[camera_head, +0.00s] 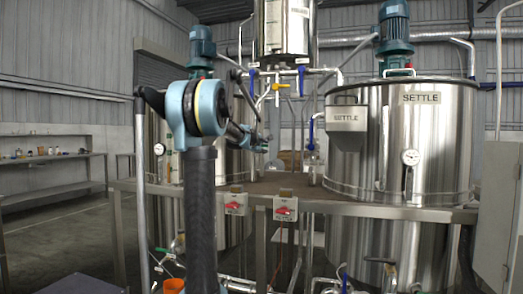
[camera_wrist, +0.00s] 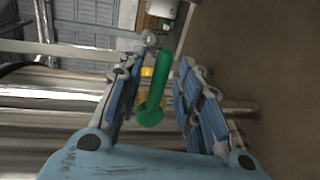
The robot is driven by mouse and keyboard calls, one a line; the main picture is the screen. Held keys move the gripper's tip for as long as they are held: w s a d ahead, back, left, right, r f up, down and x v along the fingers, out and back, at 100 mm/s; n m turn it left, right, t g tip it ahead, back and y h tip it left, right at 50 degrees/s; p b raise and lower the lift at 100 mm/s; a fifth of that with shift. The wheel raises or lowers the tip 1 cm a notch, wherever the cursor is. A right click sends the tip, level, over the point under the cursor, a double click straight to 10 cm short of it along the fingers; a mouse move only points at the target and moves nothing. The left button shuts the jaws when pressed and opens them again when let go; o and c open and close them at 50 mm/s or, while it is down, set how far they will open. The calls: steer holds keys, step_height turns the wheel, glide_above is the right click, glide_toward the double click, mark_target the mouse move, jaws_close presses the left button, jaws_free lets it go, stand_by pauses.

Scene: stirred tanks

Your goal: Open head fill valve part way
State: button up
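The head tank (camera_head: 286,27) is a steel vessel high at top centre in the head view. Below it are a yellow valve handle (camera_head: 276,87) and blue valve handles (camera_head: 301,80). I cannot tell which is the head fill valve. In the wrist view, a green lever handle (camera_wrist: 153,90) lies between the two fingers of my gripper (camera_wrist: 162,88). The fingers are open, apart on either side of it; touching is not clear. A small yellow piece (camera_wrist: 147,72) shows beyond. My gripper also shows in the head view (camera_head: 262,140), small, near the left tank; the green lever there is hidden.
The SETTLE tank (camera_head: 440,145) stands at right with a blue motor on top. A steel platform edge (camera_head: 330,206) crosses in front, with two red-switch boxes (camera_head: 285,208). Pipes run beneath. A shelf (camera_head: 50,158) stands far left, with open floor before it.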

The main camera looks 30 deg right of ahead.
steer(key=shift+w+d+f, duration=0.1)
steer(key=shift+w+d, duration=0.2)
steer(key=shift+d, duration=0.05)
jaws_close()
steer(key=shift+w+a+r+n+g+h, duration=0.15)
steer(key=shift+r+n+g+h, duration=0.15)
steer(key=shift+r+n, duration=0.6)
steer(key=shift+w+a+r+n+g+h, duration=0.1)
steer(key=shift+r+n+g+h, duration=0.2)
steer(key=shift+n, duration=1.1)
jaws_free()
